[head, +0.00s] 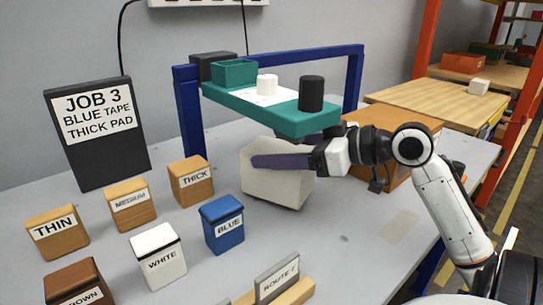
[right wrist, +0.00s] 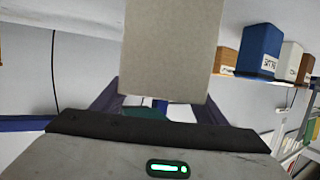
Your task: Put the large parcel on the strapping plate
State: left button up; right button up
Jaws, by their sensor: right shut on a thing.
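The large parcel is a cream-white box (head: 272,190), slightly tilted, under the teal head of the blue gantry. My right gripper (head: 268,162) is shut on it, with a dark purple finger along its near side. In the right wrist view the parcel (right wrist: 172,50) stands between the two purple fingers (right wrist: 160,100). I cannot tell whether its underside touches the table. I cannot make out the strapping plate for sure; the parcel and gantry head hide part of the table. My left gripper is not in view.
The blue gantry (head: 187,110) carries a teal head (head: 285,118) close above the parcel. THICK (head: 190,182) and BLUE (head: 223,225) blocks stand near it, with several other labelled blocks at left. A brown box (head: 405,120) stands behind my wrist. The table's right front is mostly clear.

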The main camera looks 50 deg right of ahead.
jog(key=shift+f+b+x, duration=0.25)
jog(key=shift+b+x, duration=0.1)
jog(key=shift+x, duration=0.7)
jog(key=shift+s+f, duration=0.1)
jog(key=shift+f, duration=0.15)
jog(key=o, duration=0.9)
jog(key=shift+f, duration=0.15)
jog(key=o, duration=0.5)
